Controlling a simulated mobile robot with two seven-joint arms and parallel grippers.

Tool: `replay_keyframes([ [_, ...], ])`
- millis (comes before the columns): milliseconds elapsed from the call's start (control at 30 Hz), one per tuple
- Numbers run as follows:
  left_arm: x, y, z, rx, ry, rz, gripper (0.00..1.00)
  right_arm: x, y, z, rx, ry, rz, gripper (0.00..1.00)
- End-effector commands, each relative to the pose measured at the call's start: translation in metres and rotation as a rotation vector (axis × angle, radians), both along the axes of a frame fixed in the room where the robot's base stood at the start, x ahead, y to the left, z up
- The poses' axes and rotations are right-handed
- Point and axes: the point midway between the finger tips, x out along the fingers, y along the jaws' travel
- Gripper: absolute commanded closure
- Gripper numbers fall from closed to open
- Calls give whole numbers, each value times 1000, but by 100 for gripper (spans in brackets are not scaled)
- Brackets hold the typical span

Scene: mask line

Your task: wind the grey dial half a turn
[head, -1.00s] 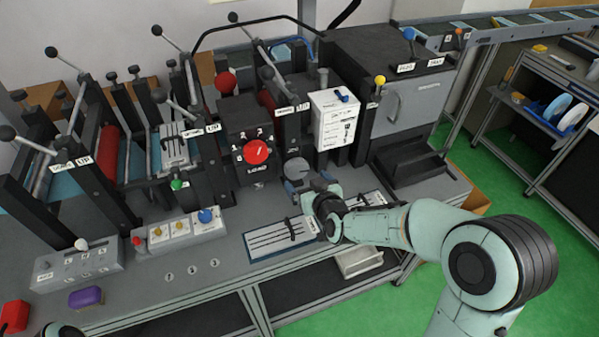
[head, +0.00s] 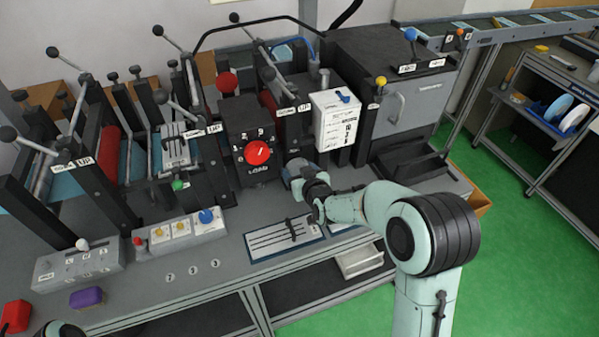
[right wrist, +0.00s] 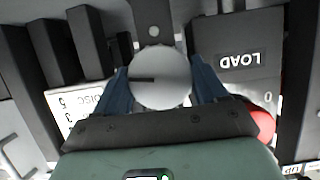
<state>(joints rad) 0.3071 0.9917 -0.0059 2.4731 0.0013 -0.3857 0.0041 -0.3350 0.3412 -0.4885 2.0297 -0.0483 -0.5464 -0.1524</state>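The grey dial (right wrist: 160,78) is a round knob with a dark pointer mark, low on the machine front. In the right wrist view the mark points left. My right gripper (right wrist: 160,85) has its blue fingers on both sides of the dial, against its rim, and appears shut on it. In the head view my right gripper (head: 298,178) is at the dial and hides most of it.
A red knob (head: 257,152) on the black LOAD box is just left of the dial. A white panel with a blue switch (head: 335,120) stands to the right. A slotted plate (head: 284,238) lies in front. Button boxes (head: 180,233) are farther left.

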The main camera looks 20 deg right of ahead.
Motion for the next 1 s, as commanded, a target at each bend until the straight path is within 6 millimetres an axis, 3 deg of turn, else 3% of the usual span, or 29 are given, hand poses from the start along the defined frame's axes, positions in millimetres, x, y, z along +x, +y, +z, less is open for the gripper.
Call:
replay_keyframes([
  [267,-6,0,-9,0,7,0,100,0,0,-1,18,-3,0,59],
  [733,-36,0,-87,0,43,0,100,-1,-6,-5,301,-22,-7,59],
  [867,-36,0,-89,0,42,1,100,-1,-7,-2,422,-26,-6,59],
  [1000,-33,0,-74,0,37,0,100,-1,-5,2,559,-29,-3,59],
])
